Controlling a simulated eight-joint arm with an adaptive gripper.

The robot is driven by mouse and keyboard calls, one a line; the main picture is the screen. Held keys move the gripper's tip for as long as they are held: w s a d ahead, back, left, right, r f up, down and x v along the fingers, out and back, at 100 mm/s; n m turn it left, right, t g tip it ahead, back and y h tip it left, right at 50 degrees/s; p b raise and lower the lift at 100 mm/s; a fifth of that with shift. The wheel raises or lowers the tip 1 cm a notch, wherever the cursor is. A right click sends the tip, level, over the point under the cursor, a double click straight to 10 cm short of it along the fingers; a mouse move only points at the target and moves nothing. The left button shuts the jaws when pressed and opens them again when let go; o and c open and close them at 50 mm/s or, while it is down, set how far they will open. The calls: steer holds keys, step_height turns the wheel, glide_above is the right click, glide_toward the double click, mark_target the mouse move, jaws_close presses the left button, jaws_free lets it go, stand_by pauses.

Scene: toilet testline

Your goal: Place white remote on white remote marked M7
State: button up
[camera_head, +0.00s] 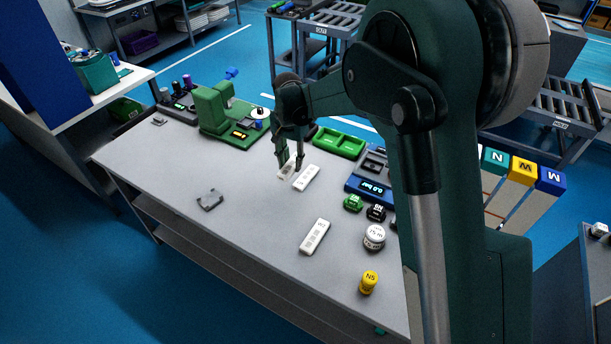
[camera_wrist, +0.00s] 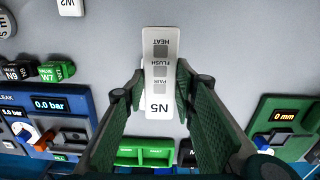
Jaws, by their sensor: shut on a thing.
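My gripper (camera_head: 291,170) is shut on a white remote (camera_head: 286,171) marked N5, over the far part of the grey table. In the wrist view this remote (camera_wrist: 160,70) lies between the fingertips (camera_wrist: 160,82), its buttons facing the camera. A second white remote (camera_head: 306,178) lies just right of the fingers in the head view. In the wrist view a white edge (camera_wrist: 142,103) shows below the held remote, and the rest there is hidden. I cannot read an M7 marking. A third white remote (camera_head: 315,236), marked W2 in the wrist view (camera_wrist: 70,6), lies nearer on the table.
A green machine (camera_head: 214,108) stands left of the gripper and a green tray (camera_head: 340,143) behind it. A blue scale-like device (camera_head: 368,188), small green and black blocks, a white round weight (camera_head: 374,237) and a yellow cylinder (camera_head: 369,283) stand right. The table's left-front is mostly clear.

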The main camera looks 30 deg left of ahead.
steer(key=w+d, duration=0.2)
steer(key=w, duration=0.5)
steer(key=shift+r, duration=0.4)
steer(key=shift+d, duration=0.1)
glide_above(306, 175)
steer(key=shift+d+f, duration=0.1)
steer(key=shift+f, duration=3.05)
steer(key=shift+f, duration=1.9)
steer(key=shift+f+b, duration=0.2)
steer(key=shift+b, duration=0.15)
steer(key=o, duration=0.9)
steer(key=shift+r, duration=0.1)
